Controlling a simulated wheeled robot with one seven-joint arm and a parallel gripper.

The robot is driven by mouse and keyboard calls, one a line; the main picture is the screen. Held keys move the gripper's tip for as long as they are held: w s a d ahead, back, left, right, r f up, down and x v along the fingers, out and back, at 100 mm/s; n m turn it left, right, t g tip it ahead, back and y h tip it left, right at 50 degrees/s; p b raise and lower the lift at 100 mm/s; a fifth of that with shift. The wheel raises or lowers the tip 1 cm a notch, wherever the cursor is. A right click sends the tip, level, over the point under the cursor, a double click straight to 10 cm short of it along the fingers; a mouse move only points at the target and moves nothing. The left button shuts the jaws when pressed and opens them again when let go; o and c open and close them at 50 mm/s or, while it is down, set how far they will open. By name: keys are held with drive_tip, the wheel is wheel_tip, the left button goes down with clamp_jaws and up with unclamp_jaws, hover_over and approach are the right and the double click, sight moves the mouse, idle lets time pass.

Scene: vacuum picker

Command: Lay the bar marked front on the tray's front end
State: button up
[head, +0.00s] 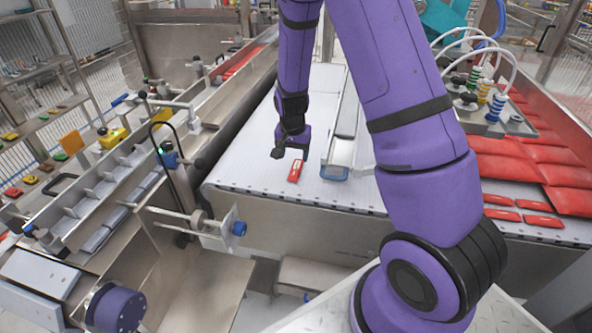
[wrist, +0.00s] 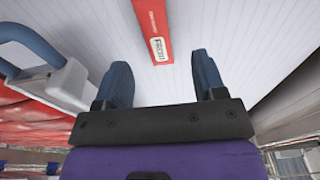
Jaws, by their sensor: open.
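A slim red bar (head: 295,171) lies on the white work surface just below my gripper. In the wrist view the bar (wrist: 152,18) carries a white label that seems to read FRONT, facing my fingers. My gripper (head: 291,151) is open and empty over the bar; in the wrist view its dark fingers (wrist: 162,72) stand apart, and the bar's labelled end lies in line with the gap between them. The long grey tray (head: 339,154) lies to the right, with a blue handle at its near end. The handle (wrist: 32,48) also shows at left in the wrist view.
Several red packs (head: 500,172) lie at the right of the surface, with smaller red bars (head: 540,221) near its front edge. A post with a blue knob (head: 239,228) stands at front left. The white surface (head: 248,165) left of the bar is clear.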

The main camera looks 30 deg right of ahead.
sight(296, 168)
drive_tip(key=shift+w+d+f, duration=0.1)
drive_tip(key=shift+d+f, duration=0.15)
drive_tip(key=shift+f, duration=1.15)
drive_tip(key=shift+w+d+f, duration=0.1)
drive_tip(key=shift+d+f, duration=0.1)
drive_tip(key=shift+f, duration=1.2)
drive_tip(key=c, duration=1.1)
wheel_tip(296, 168, up, 10)
drive_tip(key=w+a+r+n, duration=0.2)
drive_tip(key=w, duration=0.1)
drive_tip(key=w+a+r+n, duration=0.1)
drive_tip(key=w+a+r, duration=0.1)
drive_tip(key=w+a, duration=0.1)
drive_tip(key=w+a+r+n, duration=0.2)
drive_tip(key=w+a+r, duration=0.1)
drive_tip(key=w, duration=0.2)
drive_tip(key=shift+a+n+y, duration=0.1)
drive_tip(key=shift+n+y, duration=0.2)
